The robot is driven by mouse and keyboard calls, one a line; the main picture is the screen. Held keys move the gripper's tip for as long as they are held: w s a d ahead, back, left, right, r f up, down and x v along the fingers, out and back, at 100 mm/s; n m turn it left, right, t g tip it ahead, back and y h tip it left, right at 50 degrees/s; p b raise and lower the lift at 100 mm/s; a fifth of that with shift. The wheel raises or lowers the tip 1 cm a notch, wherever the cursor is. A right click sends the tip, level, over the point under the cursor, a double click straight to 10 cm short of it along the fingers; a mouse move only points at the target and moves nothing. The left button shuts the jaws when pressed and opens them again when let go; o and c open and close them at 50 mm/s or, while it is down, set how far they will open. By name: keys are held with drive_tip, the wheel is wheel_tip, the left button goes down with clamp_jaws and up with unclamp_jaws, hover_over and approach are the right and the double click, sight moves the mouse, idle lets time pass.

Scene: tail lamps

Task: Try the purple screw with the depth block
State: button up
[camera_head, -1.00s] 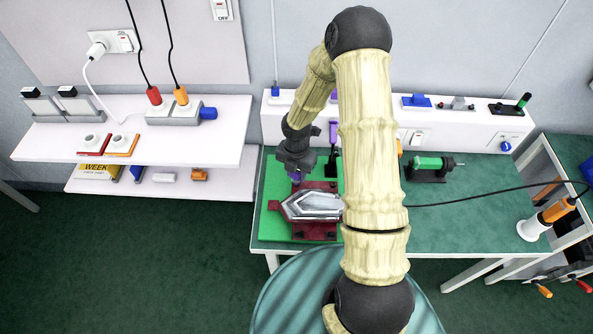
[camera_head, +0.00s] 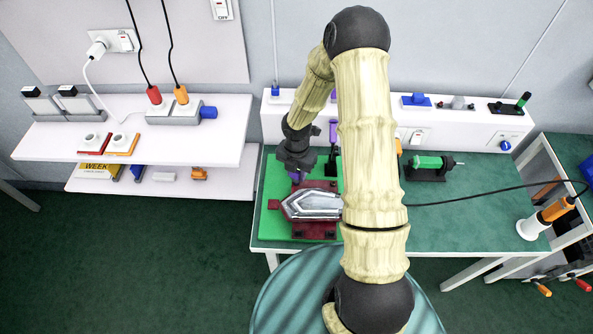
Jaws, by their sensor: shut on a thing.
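My gripper (camera_head: 297,172) is over the back left of a dark red fixture, pointing down, shut on a small purple thing (camera_head: 296,178). This looks like the purple screw, but it is small and partly hidden by the fingers. A silver and grey tail lamp (camera_head: 312,206) lies on the dark red fixture (camera_head: 314,230), in front of my gripper. I cannot tell whether the purple thing touches the fixture. I cannot make out the depth block for certain. My arm hides the right end of the lamp.
The fixture stands on a bright green mat (camera_head: 270,222) at the left of the green workbench (camera_head: 470,205). A purple-handled tool (camera_head: 333,132) stands behind it, close to my arm. A green-handled tool (camera_head: 430,162) sits in a black holder at right. A black cable crosses the bench.

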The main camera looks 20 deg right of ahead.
drive_tip(key=shift+f+b, duration=0.65)
drive_tip(key=shift+f, duration=0.35)
drive_tip(key=shift+f, duration=0.35)
drive_tip(key=o, duration=1.1)
wheel_tip(320, 180, up, 18)
drive_tip(key=shift+f+p, duration=0.25)
drive_tip(key=shift+p, duration=0.05)
